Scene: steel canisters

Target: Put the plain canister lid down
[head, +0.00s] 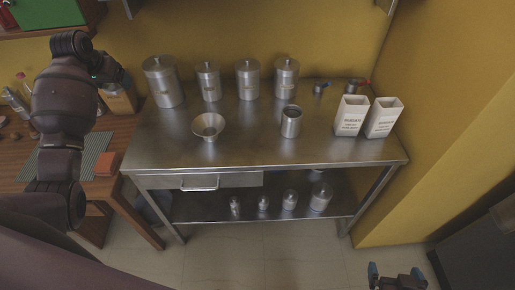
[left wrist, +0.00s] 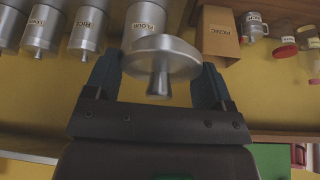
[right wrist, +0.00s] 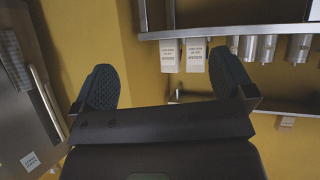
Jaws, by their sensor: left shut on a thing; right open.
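My left gripper (left wrist: 159,70) is shut on the plain canister lid (left wrist: 150,58), a round steel lid with a flared knob (left wrist: 159,80), its rim between the two fingers. In the head view my left gripper (head: 118,76) is at the left, beyond the table's left end, and my arm hides the lid. The open plain canister (head: 291,122), without a lid or label, stands on the steel table (head: 250,152) right of the middle. My right gripper (head: 397,281) is open and empty, low at the right, away from the table; its spread fingers show in the right wrist view (right wrist: 165,78).
Several lidded, labelled canisters (head: 207,84) line the table's back. A steel funnel-like bowl (head: 208,125) stands front left. Two white boxes (head: 351,115) stand at the right. A wooden table (head: 120,131) with a cardboard box (left wrist: 219,30) is at the left. The steel table's front is mostly clear.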

